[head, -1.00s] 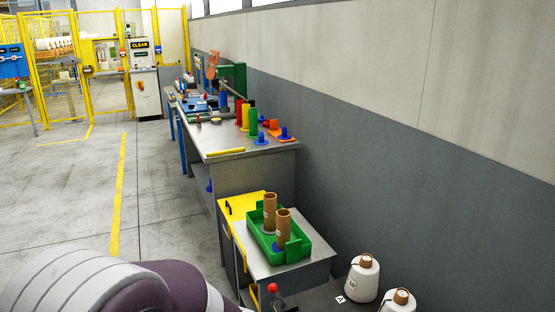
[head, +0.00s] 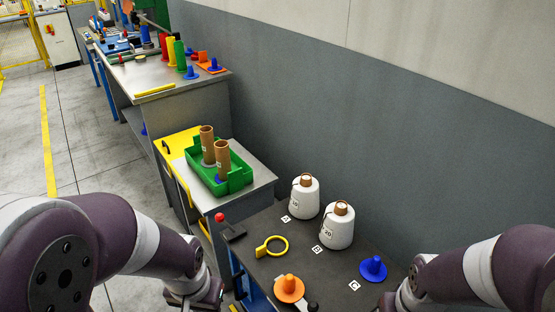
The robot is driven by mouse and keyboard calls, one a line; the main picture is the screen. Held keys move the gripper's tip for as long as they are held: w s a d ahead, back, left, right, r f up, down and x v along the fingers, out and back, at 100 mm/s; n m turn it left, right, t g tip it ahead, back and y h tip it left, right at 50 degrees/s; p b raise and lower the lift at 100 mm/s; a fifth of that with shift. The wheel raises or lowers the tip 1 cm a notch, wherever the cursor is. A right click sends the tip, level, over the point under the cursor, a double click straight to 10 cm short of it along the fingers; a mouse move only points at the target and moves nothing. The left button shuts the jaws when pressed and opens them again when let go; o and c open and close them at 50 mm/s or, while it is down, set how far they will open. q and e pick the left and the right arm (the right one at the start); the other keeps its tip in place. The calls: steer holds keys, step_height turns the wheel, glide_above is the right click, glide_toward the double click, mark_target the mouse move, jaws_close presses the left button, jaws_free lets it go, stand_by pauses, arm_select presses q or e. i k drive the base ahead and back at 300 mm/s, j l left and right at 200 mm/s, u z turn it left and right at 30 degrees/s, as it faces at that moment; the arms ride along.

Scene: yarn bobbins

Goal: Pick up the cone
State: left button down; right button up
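Two white yarn cones with brown tops stand upright on the dark table, a farther one (head: 305,198) and a nearer one (head: 336,231). A blue cone-shaped holder (head: 373,269) and an orange one (head: 289,288) also stand there, without yarn. Which of these is the task's cone I cannot tell. My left gripper (head: 197,296) is at the bottom edge, left of the dark table and apart from the cones. My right gripper (head: 398,297) is at the bottom edge, near the blue holder. Fingertips of both are cut off or hidden, so their opening does not show.
A yellow ring with a handle (head: 273,246) lies on the dark table (head: 262,221). A green tray (head: 239,180) with two brown tubes stands on a cabinet behind it. Colored cones stand on a farther bench (head: 187,95). A grey wall bounds the right side.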

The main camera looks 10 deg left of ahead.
mark_target(304, 200)
steer(key=z, duration=0.75)
steer(key=i+j+z, duration=0.1)
steer(key=j+z, duration=0.3)
steer(key=j, duration=0.15)
steer(key=j+z, duration=0.85)
steer(key=j, duration=0.25)
steer(key=k+j, duration=0.1)
steer(key=j, duration=1.05)
steer(key=k+z, duration=0.05)
